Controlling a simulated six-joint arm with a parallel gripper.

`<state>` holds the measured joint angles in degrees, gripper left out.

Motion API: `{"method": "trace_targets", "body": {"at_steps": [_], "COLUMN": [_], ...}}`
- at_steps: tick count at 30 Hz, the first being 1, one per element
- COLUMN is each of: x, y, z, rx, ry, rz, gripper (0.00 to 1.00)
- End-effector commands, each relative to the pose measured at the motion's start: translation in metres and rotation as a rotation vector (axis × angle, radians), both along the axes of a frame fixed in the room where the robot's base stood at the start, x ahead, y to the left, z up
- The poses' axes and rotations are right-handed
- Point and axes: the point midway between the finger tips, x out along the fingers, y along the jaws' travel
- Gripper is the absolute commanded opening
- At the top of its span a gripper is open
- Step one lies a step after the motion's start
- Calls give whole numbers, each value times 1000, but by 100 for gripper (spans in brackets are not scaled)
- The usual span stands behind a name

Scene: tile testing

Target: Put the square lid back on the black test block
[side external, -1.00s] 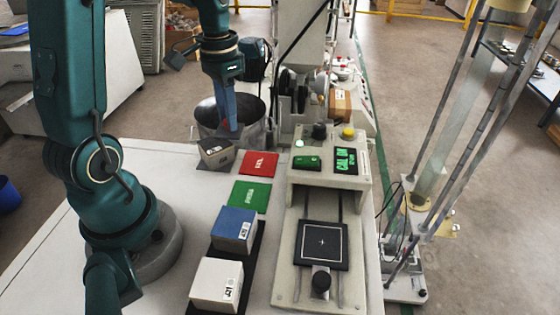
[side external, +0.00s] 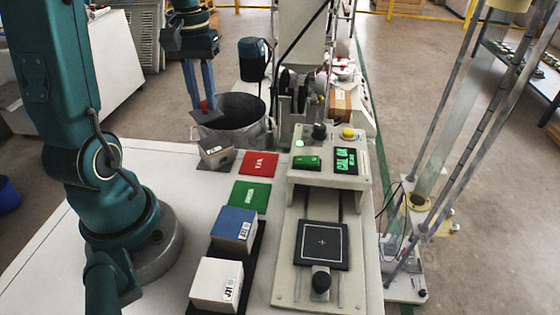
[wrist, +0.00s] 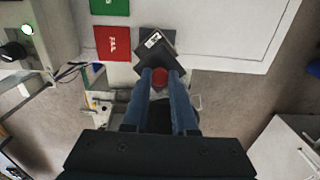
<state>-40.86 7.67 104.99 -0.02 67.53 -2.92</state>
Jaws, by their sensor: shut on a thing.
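The test block (side external: 216,153) is a dark cube with a white label, set at an angle on the white table near its far edge. It also shows in the wrist view (wrist: 155,36), partly covered by the lid. My gripper (side external: 204,101) is shut on the red knob of the dark square lid (side external: 207,115). It holds the lid in the air, above and behind the block, in front of the metal bucket's rim. In the wrist view, the red knob sits between the fingertips (wrist: 161,76), and the dark lid (wrist: 176,68) spreads beyond them. The lid and block appear apart.
A metal bucket (side external: 258,130) stands just beyond the table edge. Red FAIL (side external: 259,163) and green (side external: 250,196) cards lie beside the block. Blue (side external: 234,228) and white (side external: 216,283) blocks stand nearer. A test machine (side external: 297,205) with a dark square plate is at right.

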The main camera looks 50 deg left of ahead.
Motion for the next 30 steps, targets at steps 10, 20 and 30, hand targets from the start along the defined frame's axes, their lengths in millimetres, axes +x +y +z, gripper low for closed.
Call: {"method": "trace_targets", "body": {"at_steps": [10, 20, 30], "x": [3, 4, 4], "y": [-7, -7, -7], "z": [-15, -49, -63], "rx": [-1, 0, 1], "ry": [1, 0, -1], "rz": [21, 20, 19], "gripper": [0, 0, 0]}}
